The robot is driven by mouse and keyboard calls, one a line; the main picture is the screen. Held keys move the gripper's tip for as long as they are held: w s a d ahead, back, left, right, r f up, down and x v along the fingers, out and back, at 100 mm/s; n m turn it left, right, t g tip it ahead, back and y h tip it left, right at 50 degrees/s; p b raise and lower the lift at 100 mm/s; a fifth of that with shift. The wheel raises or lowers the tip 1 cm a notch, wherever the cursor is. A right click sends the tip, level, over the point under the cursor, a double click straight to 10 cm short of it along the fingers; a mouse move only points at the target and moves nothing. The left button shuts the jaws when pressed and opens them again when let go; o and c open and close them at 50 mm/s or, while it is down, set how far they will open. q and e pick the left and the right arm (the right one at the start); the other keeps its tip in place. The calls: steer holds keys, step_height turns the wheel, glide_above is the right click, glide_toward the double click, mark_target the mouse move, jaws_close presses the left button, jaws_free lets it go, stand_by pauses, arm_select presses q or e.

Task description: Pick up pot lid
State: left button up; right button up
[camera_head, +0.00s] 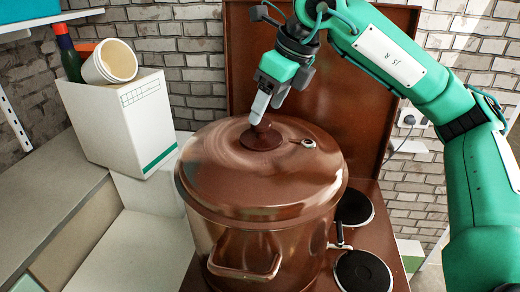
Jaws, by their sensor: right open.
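The pot lid (219,172) is brown and glossy, with a dark knob at its centre and a small metal fitting to the right of the knob. It sits on a large brown pot (292,242) with a loop handle at its front. My right gripper (259,117) comes down from above with its fingertips at the knob, open around or beside it; I cannot tell which, as the fingers overlap in this view. The lid lies on the pot's rim. My left gripper is not in view.
The pot stands on a brown stove with black hotplates (362,272) on the right. A white box (118,122) holding a cup (110,62) and a bottle (68,54) stands at the left. The stove's raised brown cover (345,110) and a brick wall are behind.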

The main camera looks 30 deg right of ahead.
mark_target(261, 123)
steer(key=shift+a+f, duration=0.1)
steer(key=shift+f, duration=0.2)
steer(key=p+x, duration=0.1)
steer(key=x, duration=0.2)
steer(key=shift+w+f+p, duration=0.2)
steer(key=shift+f+p, duration=0.15)
steer(key=shift+p, duration=0.05)
steer(key=shift+w+a+f, duration=0.1)
steer(key=shift+f, duration=0.2)
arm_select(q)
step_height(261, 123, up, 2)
arm_select(e)
steer(key=shift+r, duration=0.1)
jaws_close()
